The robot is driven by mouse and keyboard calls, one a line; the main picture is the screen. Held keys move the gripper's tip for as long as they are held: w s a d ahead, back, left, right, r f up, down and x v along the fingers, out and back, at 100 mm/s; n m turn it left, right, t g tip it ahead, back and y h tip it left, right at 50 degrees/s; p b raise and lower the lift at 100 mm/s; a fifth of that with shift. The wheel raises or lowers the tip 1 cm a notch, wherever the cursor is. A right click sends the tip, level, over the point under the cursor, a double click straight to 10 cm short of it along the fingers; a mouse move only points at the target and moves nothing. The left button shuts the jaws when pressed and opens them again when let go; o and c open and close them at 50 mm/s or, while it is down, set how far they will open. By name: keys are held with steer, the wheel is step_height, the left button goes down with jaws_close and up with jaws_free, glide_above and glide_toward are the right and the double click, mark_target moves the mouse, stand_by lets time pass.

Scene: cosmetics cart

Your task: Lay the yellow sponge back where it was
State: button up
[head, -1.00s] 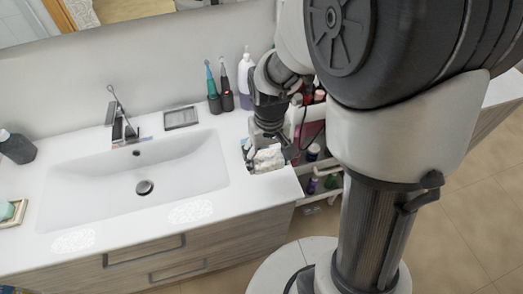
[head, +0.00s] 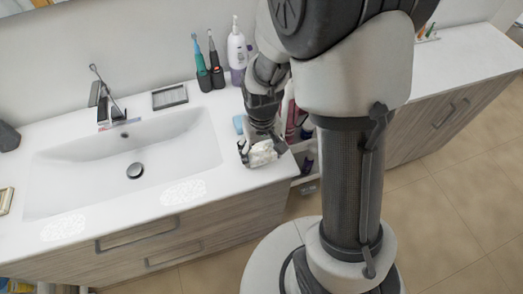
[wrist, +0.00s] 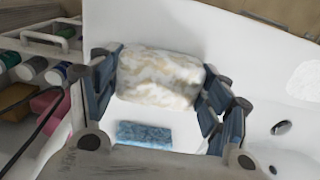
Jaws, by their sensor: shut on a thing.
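My gripper (head: 261,143) is shut on a pale, cream-yellow mottled sponge (head: 264,154) over the right end of the white counter, by its edge. In the wrist view the same sponge (wrist: 160,78) is between the two blue-padded fingers of my gripper (wrist: 160,84). I cannot tell whether it touches the counter. A blue sponge (wrist: 145,134) lies on the white counter, apart from the held one. It also shows in the head view (head: 238,124), just behind and left of my gripper.
The sink basin (head: 110,155) is to the left. Toothbrush holders (head: 210,75) and a white pump bottle (head: 237,52) stand behind my gripper. A white cart (wrist: 50,45) with bottles and a pink item stands beside the counter's right end. The counter's front right is bare.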

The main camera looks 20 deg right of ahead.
steer(key=o, duration=0.9)
steer(key=shift+f, duration=0.1)
steer(key=shift+o, duration=0.2)
step_height(320, 180, up, 12)
steer(key=p, duration=0.4)
step_height(320, 180, up, 9)
steer(key=t, duration=0.2)
glide_above(261, 152)
steer(key=s, duration=0.4)
steer(key=s+r+t, duration=0.2)
steer(key=s+r, duration=0.4)
steer(key=s, duration=0.4)
steer(key=shift+s+d+r+t, duration=0.15)
steer(key=shift+s+r+t, duration=0.05)
steer(key=shift+s+t, duration=0.1)
